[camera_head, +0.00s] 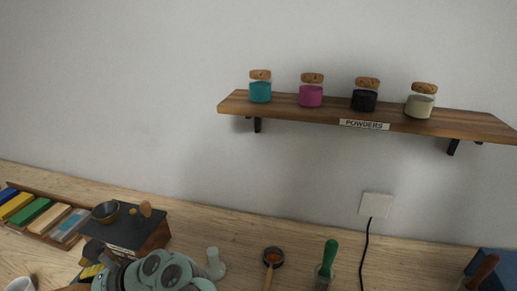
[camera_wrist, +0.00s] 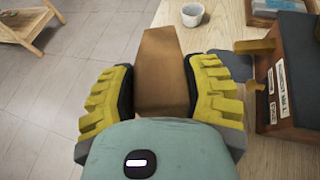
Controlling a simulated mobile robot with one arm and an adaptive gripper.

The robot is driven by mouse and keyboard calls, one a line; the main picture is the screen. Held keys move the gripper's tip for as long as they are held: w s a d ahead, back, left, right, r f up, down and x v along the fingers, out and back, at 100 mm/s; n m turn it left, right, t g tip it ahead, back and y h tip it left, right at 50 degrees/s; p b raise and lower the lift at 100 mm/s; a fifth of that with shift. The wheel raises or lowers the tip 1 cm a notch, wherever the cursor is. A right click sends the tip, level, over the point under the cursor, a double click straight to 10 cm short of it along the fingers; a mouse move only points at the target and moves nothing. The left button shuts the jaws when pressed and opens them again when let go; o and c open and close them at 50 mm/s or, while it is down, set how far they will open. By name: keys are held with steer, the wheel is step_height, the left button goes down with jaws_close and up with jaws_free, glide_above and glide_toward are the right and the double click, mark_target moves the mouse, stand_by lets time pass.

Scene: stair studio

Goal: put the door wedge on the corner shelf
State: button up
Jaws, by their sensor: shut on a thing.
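The door wedge (camera_wrist: 160,70) is a brown wooden block, seen in the wrist view between the two yellow-padded fingers. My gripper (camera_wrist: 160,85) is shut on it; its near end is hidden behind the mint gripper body. In the head view, my gripper (camera_head: 90,273) is at the lower left, in front of a dark-topped wooden riser, and mostly covered by my arm. No shelf is plainly marked as the corner shelf. A wooden wall shelf (camera_head: 300,113) labelled POWDERS hangs above the counter.
Several corked jars stand along the wall shelf. A tray of coloured blocks (camera_head: 45,232) lies at left. A pale cup (camera_wrist: 192,14) stands beyond the wedge. A low wooden stand (camera_wrist: 30,25) is on the tiled floor.

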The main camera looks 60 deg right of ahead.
steer(key=w+a+r+n+g+y, duration=0.1)
steer(key=w+a+r+n+g, duration=0.1)
steer(key=w+a+r, duration=0.35)
steer(key=w+a+r+n+g+y, duration=0.1)
steer(key=w+a+r+y, duration=0.1)
steer(key=w+r, duration=0.65)
step_height(320, 180, up, 31)
steer(key=w+m+t+h+p, duration=0.2)
steer(key=m+t+h+p, duration=0.3)
steer(key=p, duration=3.3)
steer(key=shift+w+r+m+t+h, duration=0.2)
steer(key=shift+m+t+h, duration=0.2)
steer(key=shift+m+h, duration=2.6)
